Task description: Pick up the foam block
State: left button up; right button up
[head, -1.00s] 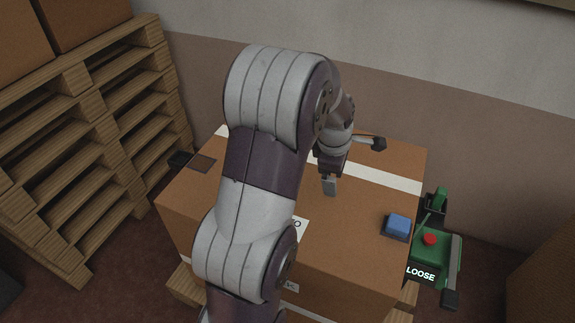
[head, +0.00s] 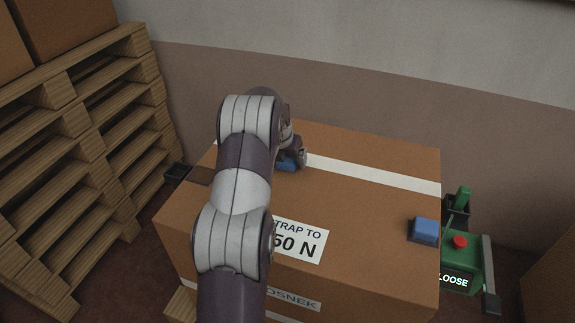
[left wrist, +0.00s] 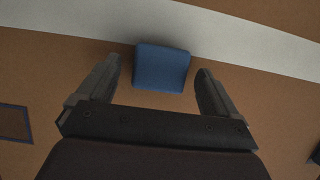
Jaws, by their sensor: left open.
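A blue foam block (head: 288,165) lies on top of the large cardboard box (head: 350,215), near the white tape strip, partly hidden by my left arm and gripper in the head view. In the left wrist view the block (left wrist: 162,68) sits between and slightly beyond the open fingertips, its far edge at the tape. My left gripper (head: 293,156) is open and over the block, pointing down; the fingers (left wrist: 158,85) stand apart on both sides with gaps. I cannot tell the exact height above the box. My right gripper is not in view.
Another blue block (head: 424,229) sits in a dark holder at the box's right edge. Beside it is a green device (head: 462,262) with a red button and a "LOOSE" display. Wooden pallets (head: 80,150) stand at the left. A label (head: 300,240) is on the box.

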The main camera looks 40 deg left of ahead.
pick_arm(q)
jog(key=shift+w+a+f, duration=0.15)
jog(key=shift+w+f, duration=0.15)
jog(key=shift+f, duration=0.25)
jog(key=shift+s+r, duration=0.1)
jog(key=shift+c, duration=0.9)
jog(key=c, duration=0.8)
jog(key=shift+c, duration=0.3)
jog(key=shift+r, duration=0.1)
